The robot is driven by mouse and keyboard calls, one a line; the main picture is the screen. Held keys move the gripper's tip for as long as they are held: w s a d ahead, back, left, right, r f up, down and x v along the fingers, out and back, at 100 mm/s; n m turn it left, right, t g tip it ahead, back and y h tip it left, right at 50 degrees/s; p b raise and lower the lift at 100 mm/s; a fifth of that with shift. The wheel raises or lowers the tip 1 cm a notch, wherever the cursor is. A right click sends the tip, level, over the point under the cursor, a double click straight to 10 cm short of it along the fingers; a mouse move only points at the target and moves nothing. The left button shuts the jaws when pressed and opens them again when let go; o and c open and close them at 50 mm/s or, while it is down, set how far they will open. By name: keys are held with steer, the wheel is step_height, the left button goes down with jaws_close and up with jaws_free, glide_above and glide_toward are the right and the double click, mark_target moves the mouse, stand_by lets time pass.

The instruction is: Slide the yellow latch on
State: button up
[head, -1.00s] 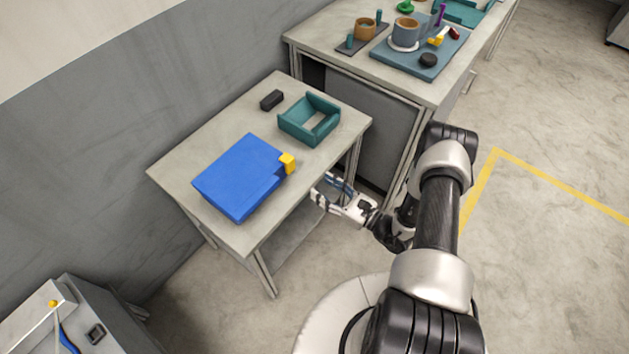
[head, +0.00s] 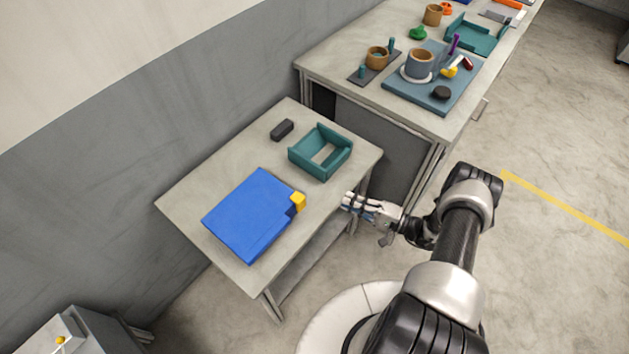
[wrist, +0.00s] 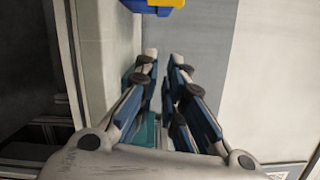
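The yellow latch (head: 298,201) is a small block at the right edge of the flat blue case (head: 250,218), which lies on the grey table. A small dark blue piece shows beside the latch. The latch also shows at the top edge of the wrist view (wrist: 166,3), cut off by the frame, with blue beside it. My gripper (head: 346,201) is to the right of the latch, near the table's right edge, and apart from it. In the wrist view its fingertips (wrist: 165,57) have a narrow gap with nothing held between them.
A teal open tray (head: 297,160) and a small black block (head: 282,130) sit behind the case on the table (head: 188,198). A second bench (head: 440,128) behind holds mugs, a blue board and small parts. The table's front left is bare.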

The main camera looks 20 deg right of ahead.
mark_target(298, 202)
steer(key=shift+w+d+f+n+g, duration=0.1)
steer(key=shift+w+d+n+g, duration=0.1)
steer(key=shift+n, duration=0.4)
steer(key=shift+w+d+n+g, duration=0.1)
steer(key=shift+w+d+n, duration=0.1)
steer(key=shift+n, duration=0.4)
jaws_close()
steer(key=x, duration=1)
steer(key=shift+s+a, duration=1.05)
steer(key=shift+a, duration=0.1)
steer(key=shift+s+a, duration=0.4)
steer(key=shift+a, duration=0.05)
